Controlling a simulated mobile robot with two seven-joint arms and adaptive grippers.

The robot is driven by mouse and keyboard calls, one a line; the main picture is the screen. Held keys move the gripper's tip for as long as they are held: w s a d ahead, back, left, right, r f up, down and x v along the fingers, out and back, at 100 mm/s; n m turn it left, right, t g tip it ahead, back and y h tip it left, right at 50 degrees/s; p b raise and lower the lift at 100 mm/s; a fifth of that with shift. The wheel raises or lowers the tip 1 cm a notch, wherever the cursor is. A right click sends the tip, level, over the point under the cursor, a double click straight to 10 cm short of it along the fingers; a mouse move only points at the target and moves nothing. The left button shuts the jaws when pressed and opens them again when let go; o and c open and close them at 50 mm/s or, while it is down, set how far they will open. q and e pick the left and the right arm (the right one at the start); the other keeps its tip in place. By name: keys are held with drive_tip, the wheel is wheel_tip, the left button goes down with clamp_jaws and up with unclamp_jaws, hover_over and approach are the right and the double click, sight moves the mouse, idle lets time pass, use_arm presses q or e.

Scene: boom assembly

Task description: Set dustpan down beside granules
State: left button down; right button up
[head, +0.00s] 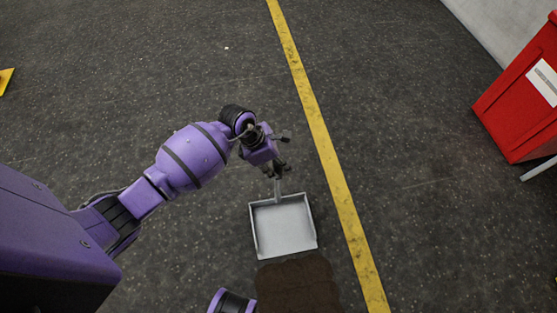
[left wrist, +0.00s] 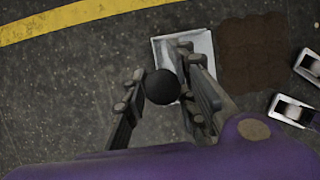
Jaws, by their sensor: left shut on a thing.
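The light grey dustpan (head: 283,230) is right behind the brown patch of granules (head: 298,285), its open front edge facing them. It looks level and at or just above the floor; I cannot tell if it touches. My left gripper (head: 279,170) is shut on its upright handle. In the left wrist view the dark round handle end (left wrist: 162,87) is between the fingers of the left gripper (left wrist: 160,98), with the pan (left wrist: 166,48) below and the granules (left wrist: 252,52) beside it.
A yellow floor line (head: 330,165) runs just right of the dustpan. A red bin (head: 520,95) stands at the right by the wall. A yellow object (head: 6,80) shows at the left edge. The dark floor around is mostly clear.

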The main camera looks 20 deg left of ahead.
use_arm(q)
drive_tip(key=shift+w+r, duration=0.1)
drive_tip(key=shift+r, duration=0.05)
drive_tip(key=c, duration=1.4)
unclamp_jaws()
drive_tip(key=shift+c, duration=0.2)
drive_tip(key=p+v, duration=0.3)
drive_tip(key=v, duration=0.9)
drive_tip(key=shift+p, duration=0.35)
